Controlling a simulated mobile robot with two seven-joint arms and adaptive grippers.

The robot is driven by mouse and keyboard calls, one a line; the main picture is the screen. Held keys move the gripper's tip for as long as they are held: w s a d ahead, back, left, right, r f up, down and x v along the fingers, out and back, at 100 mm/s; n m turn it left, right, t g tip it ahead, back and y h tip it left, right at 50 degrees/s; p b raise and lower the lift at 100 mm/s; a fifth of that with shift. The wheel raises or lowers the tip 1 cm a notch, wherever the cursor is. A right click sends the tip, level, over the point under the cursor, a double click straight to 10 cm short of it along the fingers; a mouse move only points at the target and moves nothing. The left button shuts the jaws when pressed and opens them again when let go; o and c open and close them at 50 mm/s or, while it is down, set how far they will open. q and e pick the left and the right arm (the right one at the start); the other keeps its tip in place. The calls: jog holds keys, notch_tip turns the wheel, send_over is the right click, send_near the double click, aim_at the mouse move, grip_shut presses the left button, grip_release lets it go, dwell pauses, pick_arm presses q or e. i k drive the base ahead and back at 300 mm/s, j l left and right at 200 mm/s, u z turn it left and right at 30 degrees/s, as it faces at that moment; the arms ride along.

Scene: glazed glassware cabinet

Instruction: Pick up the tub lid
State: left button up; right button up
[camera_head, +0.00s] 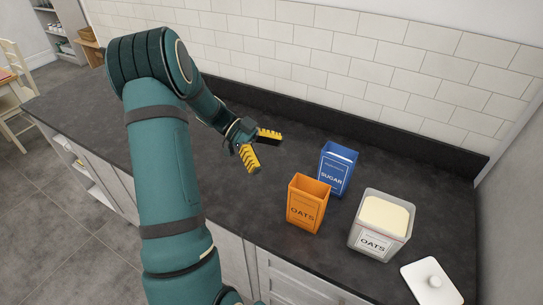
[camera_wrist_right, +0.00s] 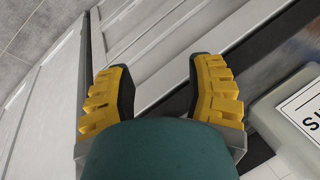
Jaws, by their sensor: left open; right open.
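The tub lid (camera_head: 432,282), a white square plate with a round knob, lies knob up on the dark counter at the lower right in the head view. The tub (camera_head: 377,240), labelled OATS, stands just behind it, uncovered, with pale contents showing. My left gripper (camera_head: 268,154) is open and empty over the counter, well left of the lid, beyond the orange box. My right gripper (camera_wrist_right: 161,66) is open in its wrist view, with nothing between its fingers, in front of white cabinet fronts. It is not in the head view.
An orange OATS box (camera_head: 306,205) and a blue SUGAR box (camera_head: 337,168) stand open-topped left of the tub. A pale object with a label starting "SU" (camera_wrist_right: 300,110) shows at the wrist view's right edge. A tiled wall (camera_head: 350,60) backs the counter. The counter's left stretch is clear.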

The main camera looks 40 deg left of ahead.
aim_at(429, 283)
jog(key=k, duration=1)
